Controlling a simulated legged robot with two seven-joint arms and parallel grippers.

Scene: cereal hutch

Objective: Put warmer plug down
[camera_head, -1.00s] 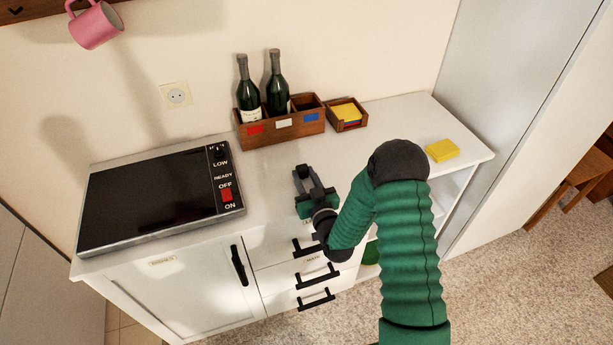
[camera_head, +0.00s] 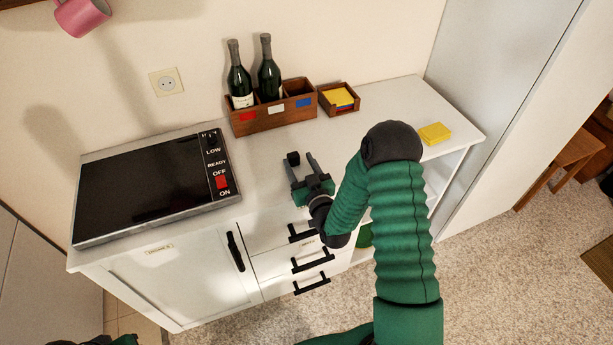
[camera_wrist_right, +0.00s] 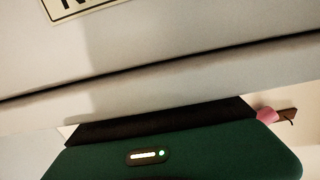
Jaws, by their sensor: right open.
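My right gripper (camera_head: 305,165) is open over the counter's front part, right of the warmer, with its fingers toward the wall. A small black block (camera_head: 292,158), possibly the warmer plug, shows at its left fingertip; I cannot tell whether it is the plug or part of the finger, or whether it touches the counter. The warmer (camera_head: 145,185) is a flat black-topped unit with a red switch beside OFF and ON. The wall socket (camera_head: 166,81) has nothing in it. The right wrist view shows my green gripper body (camera_wrist_right: 170,155), no fingertips.
A wooden box (camera_head: 270,118) with two dark bottles stands at the counter's back, beside a small tray (camera_head: 339,99) of yellow pieces. A yellow block (camera_head: 434,133) lies at the right. A pink mug (camera_head: 82,15) hangs upper left. The counter between warmer and box is clear.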

